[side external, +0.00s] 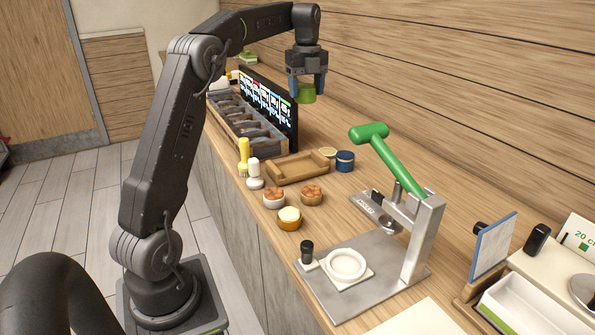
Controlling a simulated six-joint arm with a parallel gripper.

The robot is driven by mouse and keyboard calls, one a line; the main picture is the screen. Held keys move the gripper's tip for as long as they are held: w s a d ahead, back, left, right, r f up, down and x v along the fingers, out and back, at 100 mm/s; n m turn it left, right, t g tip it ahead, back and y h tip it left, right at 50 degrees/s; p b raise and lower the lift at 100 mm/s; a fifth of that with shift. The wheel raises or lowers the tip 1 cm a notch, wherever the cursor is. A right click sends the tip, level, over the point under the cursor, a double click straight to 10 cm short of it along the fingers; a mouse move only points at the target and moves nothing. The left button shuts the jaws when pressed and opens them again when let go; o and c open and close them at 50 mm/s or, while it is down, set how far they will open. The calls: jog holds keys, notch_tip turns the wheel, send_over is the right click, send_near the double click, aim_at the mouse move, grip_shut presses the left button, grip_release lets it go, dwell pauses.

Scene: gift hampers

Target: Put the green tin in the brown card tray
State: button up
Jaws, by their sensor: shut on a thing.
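My gripper (307,87) is shut on the green tin (306,96) and holds it up near the dark board at the back of the counter. The tin's sides are partly hidden by the fingers. The brown card tray (304,176) sits on the wooden counter, lower in the picture and nearer the camera than the tin. It looks empty, and the tin is apart from it.
A blue tin (345,162) and a tan-topped tin (327,152) stand by the tray's right end. A yellow bottle (244,150), a white-topped item (254,172) and several small pots are near its left and front. A green-handled press (385,155) stands nearer the camera.

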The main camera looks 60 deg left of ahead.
send_over(298, 171)
jog(key=f, duration=0.1)
jog(key=shift+n, duration=0.3)
notch_tip(298, 171, down, 23)
jog(key=shift+a+r, duration=0.1)
jog(key=shift+r, duration=0.1)
jog(key=shift+f, duration=0.15)
jog(key=o, duration=0.9)
jog(key=shift+o, duration=0.2)
